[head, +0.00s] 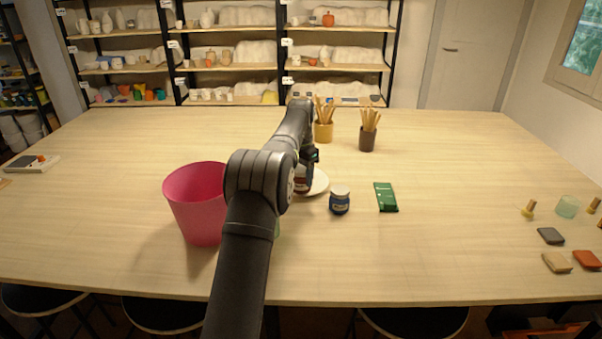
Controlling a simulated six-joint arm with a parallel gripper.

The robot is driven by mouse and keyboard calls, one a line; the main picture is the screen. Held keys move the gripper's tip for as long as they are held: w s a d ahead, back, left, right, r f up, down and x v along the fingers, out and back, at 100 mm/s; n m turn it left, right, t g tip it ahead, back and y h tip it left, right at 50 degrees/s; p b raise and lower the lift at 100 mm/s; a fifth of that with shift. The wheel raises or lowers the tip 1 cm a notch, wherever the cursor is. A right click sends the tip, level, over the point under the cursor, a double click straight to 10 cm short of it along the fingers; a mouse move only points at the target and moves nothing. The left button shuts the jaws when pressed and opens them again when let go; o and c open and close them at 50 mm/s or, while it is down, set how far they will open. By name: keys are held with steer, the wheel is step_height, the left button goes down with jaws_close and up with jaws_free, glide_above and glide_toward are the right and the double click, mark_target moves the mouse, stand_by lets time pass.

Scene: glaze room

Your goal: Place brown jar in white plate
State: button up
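The white plate (320,184) lies on the table just right of my arm, which hides its left part. A small jar with brown and pale parts (301,185) shows beside my arm's elbow, at or over the plate. It is partly hidden, and I cannot tell whether it touches the plate. My gripper (312,159) is right above this jar, mostly hidden by my own arm. I cannot see whether its fingers are open or closed around the jar.
A dark blue jar with a white lid (340,201) stands right of the plate, with a green packet (386,197) beyond it. A pink bucket (196,205) stands left of my arm. Yellow (324,132) and brown (367,139) tool holders stand behind. The table's right middle is clear.

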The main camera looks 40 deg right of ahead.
mark_target(301, 168)
steer(key=o, duration=0.4)
steer(key=shift+r, duration=0.1)
step_height(301, 168, up, 13)
stand_by(0.4)
stand_by(0.7)
steer(key=shift+f, duration=4.65)
steer(key=shift+o, duration=0.2)
